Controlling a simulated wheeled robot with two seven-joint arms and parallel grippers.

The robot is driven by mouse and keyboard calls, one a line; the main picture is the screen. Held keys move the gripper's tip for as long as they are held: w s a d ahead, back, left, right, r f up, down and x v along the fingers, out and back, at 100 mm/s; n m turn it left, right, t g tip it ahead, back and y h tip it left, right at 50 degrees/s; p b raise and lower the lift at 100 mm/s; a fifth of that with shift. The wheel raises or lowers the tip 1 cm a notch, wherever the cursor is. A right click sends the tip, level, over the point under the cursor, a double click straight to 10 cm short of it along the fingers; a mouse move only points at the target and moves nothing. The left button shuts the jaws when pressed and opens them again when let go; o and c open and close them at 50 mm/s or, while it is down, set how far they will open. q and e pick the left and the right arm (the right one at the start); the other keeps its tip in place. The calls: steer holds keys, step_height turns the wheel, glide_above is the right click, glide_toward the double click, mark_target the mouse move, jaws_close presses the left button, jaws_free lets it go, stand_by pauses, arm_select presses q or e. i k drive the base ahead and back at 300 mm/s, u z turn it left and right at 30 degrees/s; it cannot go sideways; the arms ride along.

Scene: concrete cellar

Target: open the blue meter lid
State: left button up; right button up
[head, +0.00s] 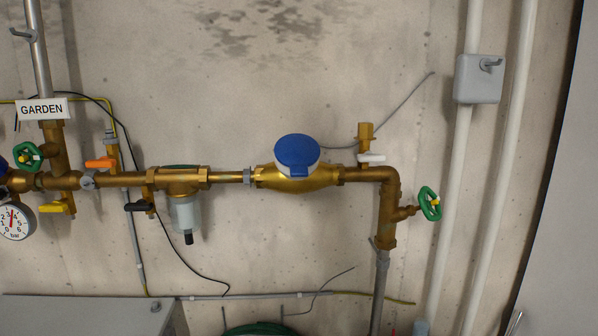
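The blue meter lid (297,150) sits shut on top of the water meter, and a small blue tab shows at its front edge. The brass meter body (298,180) is set in the horizontal brass pipe near the middle of the head view. A pale ring shows just under the lid. The meter's dial is hidden by the lid. Neither of my grippers is in the head view, and nothing touches the lid.
Right of the meter are a white-handled valve (371,158) and a green handwheel (430,204). Left are a filter bowl (186,213), an orange lever (101,163) and a pressure gauge (14,221). A grey box (479,79) hangs upper right. Space before the meter looks clear.

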mark_target(297, 152)
steer(key=k, duration=1.3)
steer(key=u, duration=0.8)
steer(key=i, duration=1.4)
steer(key=z, duration=0.35)
